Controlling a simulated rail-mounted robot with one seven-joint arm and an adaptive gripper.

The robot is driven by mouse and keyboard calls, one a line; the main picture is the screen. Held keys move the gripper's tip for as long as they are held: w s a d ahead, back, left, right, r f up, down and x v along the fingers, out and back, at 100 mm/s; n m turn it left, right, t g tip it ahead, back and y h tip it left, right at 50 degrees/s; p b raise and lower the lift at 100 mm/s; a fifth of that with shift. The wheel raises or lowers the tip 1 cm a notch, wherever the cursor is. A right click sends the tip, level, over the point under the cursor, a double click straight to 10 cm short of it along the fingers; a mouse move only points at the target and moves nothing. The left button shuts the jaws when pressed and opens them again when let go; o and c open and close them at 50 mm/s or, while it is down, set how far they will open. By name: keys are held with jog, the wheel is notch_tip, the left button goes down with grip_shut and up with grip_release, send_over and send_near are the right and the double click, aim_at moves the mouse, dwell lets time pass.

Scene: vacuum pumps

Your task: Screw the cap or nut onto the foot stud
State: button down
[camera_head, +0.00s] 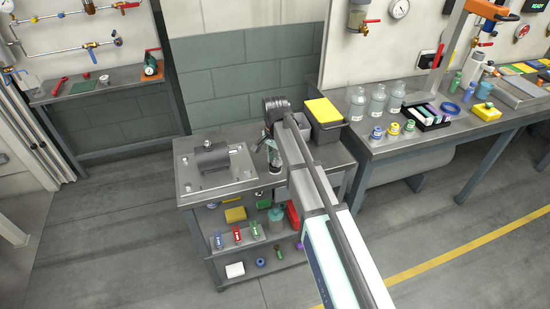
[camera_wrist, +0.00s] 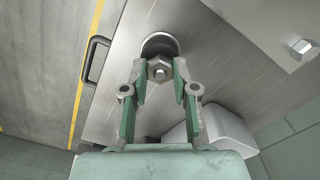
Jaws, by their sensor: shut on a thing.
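In the wrist view, a grey hex nut (camera_wrist: 160,69) sits between the tips of my green-padded gripper (camera_wrist: 160,75), which is shut on it. A round stud end shows in the middle of the nut. A round, shiny ring or recess (camera_wrist: 158,40) lies just behind the nut. How far the nut is threaded on the stud cannot be told. In the head view, my gripper (camera_head: 274,155) is over the cart, right of the steel plate (camera_head: 192,186) that carries the grey pump body (camera_head: 212,160). The nut is not clear there.
In the wrist view, another bolt head (camera_wrist: 303,47) stands on the plate at the right, and a pale block (camera_wrist: 222,130) is below it. A dark handle (camera_wrist: 95,60) is at the cart's edge.

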jog(key=m+p, duration=0.1)
jog(key=m, duration=0.5)
jog(key=m+p, duration=0.1)
jog(key=m, duration=0.4)
jog(key=shift+m, duration=0.3)
jog(key=m+p, duration=0.1)
jog(key=m, duration=1)
jog(key=shift+m, duration=0.4)
jog(key=c, duration=0.8)
grip_release()
jog(key=shift+r+p, duration=0.1)
jog(key=shift+p, duration=0.2)
jog(key=shift+r+p, duration=1.3)
jog(key=shift+r, duration=1.1)
